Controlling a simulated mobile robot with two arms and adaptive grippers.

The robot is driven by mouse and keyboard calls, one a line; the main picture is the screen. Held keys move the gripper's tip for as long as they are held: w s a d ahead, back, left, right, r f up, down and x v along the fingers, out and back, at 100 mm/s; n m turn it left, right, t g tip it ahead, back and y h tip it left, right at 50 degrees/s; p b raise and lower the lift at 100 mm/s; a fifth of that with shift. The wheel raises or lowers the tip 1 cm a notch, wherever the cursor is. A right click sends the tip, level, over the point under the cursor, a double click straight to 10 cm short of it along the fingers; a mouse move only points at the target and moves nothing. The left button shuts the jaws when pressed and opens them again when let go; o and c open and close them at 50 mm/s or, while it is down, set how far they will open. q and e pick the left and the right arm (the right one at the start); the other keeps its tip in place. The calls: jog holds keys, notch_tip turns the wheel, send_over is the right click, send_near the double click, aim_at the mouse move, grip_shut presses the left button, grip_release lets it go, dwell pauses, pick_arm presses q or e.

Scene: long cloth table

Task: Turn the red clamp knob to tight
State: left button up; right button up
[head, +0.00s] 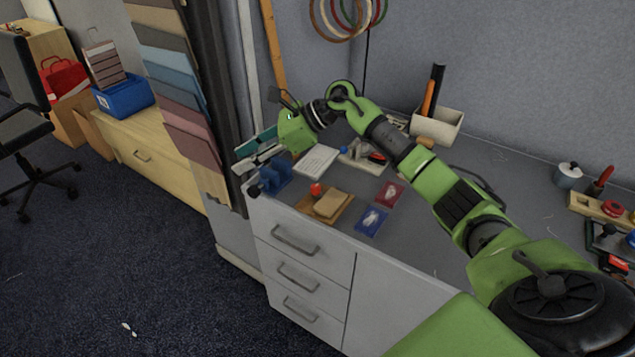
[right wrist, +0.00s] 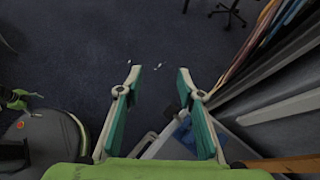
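A small red knob (head: 316,189) stands on a wooden board with a wooden block (head: 331,204), near the left front edge of the grey worktop. Another round red knob-like part (head: 613,208) is on a wooden piece at the far right; I cannot tell for certain which is the clamp knob. My right gripper (head: 246,156) is beyond the worktop's left end, up and left of the near red knob and apart from it. In the right wrist view its fingers (right wrist: 157,78) are spread, with only floor between them. My left gripper is not in view.
Red and blue cards (head: 371,222) lie right of the board. A beige bin (head: 437,125) stands behind. Hanging colour samples (head: 180,85) are close left of the gripper.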

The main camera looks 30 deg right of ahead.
jog(key=s+d+n+g+h, duration=0.1)
jog(key=s+d+g+h, duration=0.15)
jog(key=d, duration=0.95)
jog(key=g+h, duration=0.2)
jog(key=h, duration=0.2)
send_near(316, 186)
jog(key=shift+t+y, duration=0.25)
jog(key=shift+y, duration=0.1)
jog(key=p+x, duration=0.1)
jog(key=x, duration=0.3)
jog(key=p+x, duration=0.1)
jog(key=x, duration=0.3)
jog(key=shift+s+d+f, duration=0.15)
jog(key=shift+f, duration=0.25)
grip_shut()
